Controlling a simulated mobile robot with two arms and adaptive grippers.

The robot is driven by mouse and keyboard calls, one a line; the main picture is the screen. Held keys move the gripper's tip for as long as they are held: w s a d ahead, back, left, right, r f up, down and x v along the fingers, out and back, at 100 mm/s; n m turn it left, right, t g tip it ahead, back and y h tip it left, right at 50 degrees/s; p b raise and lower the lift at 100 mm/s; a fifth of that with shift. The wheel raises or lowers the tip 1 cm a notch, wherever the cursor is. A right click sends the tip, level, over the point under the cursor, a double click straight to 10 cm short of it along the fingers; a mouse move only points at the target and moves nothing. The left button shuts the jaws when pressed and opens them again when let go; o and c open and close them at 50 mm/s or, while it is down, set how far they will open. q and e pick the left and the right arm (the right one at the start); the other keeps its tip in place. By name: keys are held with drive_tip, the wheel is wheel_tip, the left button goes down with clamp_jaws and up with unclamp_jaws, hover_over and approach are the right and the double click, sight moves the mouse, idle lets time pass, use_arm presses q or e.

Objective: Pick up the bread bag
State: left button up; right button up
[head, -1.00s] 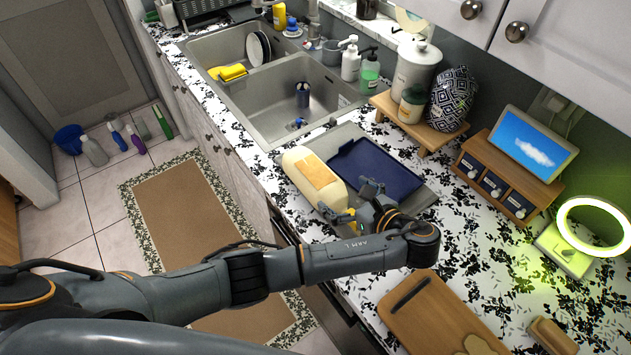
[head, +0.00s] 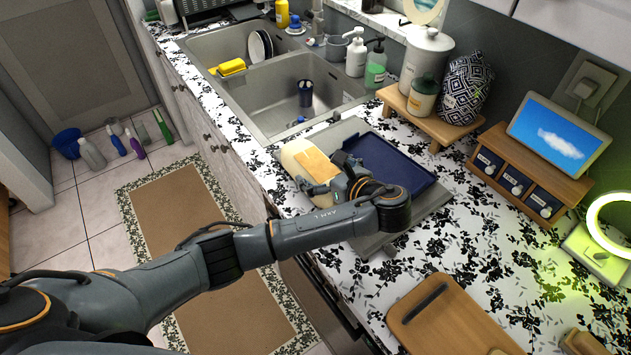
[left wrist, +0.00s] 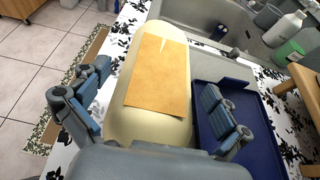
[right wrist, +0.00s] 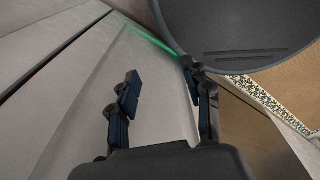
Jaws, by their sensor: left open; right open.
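The bread bag, a pale cream rounded loaf shape with an orange-brown label, lies on the counter beside the sink in the head view (head: 296,155). It also fills the middle of the left wrist view (left wrist: 118,118). My left gripper (head: 328,183) is at its near end. In the left wrist view my left gripper (left wrist: 150,105) is open, with one finger on each side of the bag. I cannot tell whether the fingers touch it. My right gripper (right wrist: 160,95) is open and empty in the right wrist view, away from the counter top.
A dark blue tray (head: 395,165) lies right beside the bag on a grey drainboard. The sink (head: 280,95) is behind. A wooden stand (head: 430,125) with jars, a small drawer unit (head: 535,190) and a cutting board (head: 450,325) stand around. The patterned counter between is partly clear.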

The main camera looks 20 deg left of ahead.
use_arm(q)
drive_tip(key=shift+w+a, duration=0.1)
drive_tip(key=shift+a, duration=0.15)
drive_tip(key=shift+d, duration=0.1)
drive_tip(key=c, duration=1.3)
drive_tip(key=shift+r, duration=0.1)
